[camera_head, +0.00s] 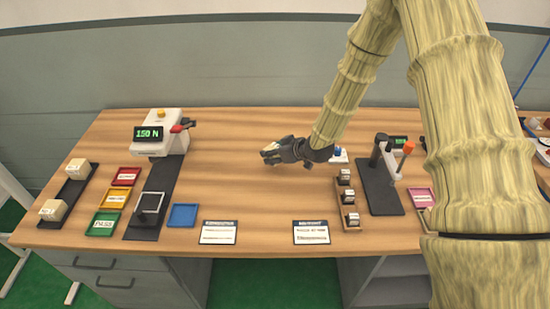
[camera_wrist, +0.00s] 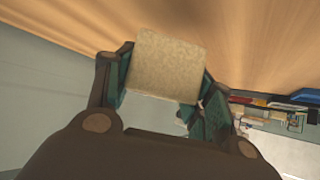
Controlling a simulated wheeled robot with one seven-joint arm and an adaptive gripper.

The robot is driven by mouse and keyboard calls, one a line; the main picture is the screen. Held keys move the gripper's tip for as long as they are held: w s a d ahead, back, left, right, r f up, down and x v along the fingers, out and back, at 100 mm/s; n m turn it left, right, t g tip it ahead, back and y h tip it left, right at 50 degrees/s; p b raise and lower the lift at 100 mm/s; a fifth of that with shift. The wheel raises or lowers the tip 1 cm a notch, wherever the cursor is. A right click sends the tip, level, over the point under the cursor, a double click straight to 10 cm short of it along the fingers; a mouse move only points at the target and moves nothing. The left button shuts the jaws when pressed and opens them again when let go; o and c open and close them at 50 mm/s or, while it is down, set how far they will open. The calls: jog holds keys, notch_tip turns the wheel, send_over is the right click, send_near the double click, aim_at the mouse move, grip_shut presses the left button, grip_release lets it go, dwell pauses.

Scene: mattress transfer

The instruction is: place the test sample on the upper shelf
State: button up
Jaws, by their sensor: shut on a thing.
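My gripper (camera_head: 268,154) is over the middle of the wooden desk, pointing left in the head view. In the wrist view my gripper (camera_wrist: 166,82) is shut on a beige, rough-faced block, the test sample (camera_wrist: 165,62), which sits between the two fingers. In the head view the held sample cannot be made out. An open grey shelf unit (camera_head: 388,268) shows under the right side of the desk, partly hidden by my arm; I cannot tell whether it holds the upper shelf.
On the desk (camera_head: 250,185), a black tray (camera_head: 68,192) holds two cream blocks at left. A tester reading 150 N (camera_head: 160,145), coloured trays and a black stand (camera_head: 380,187) stand around. Small dark blocks (camera_head: 349,198) sit in a wooden rack. The desk's middle is mostly clear.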

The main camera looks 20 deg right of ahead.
jog(key=shift+w+f+p, duration=0.15)
jog(key=shift+f+p, duration=0.45)
jog(key=shift+f, duration=1.15)
jog(key=shift+f, duration=0.15)
jog(key=o, duration=1.1)
jog(key=shift+c, duration=0.2)
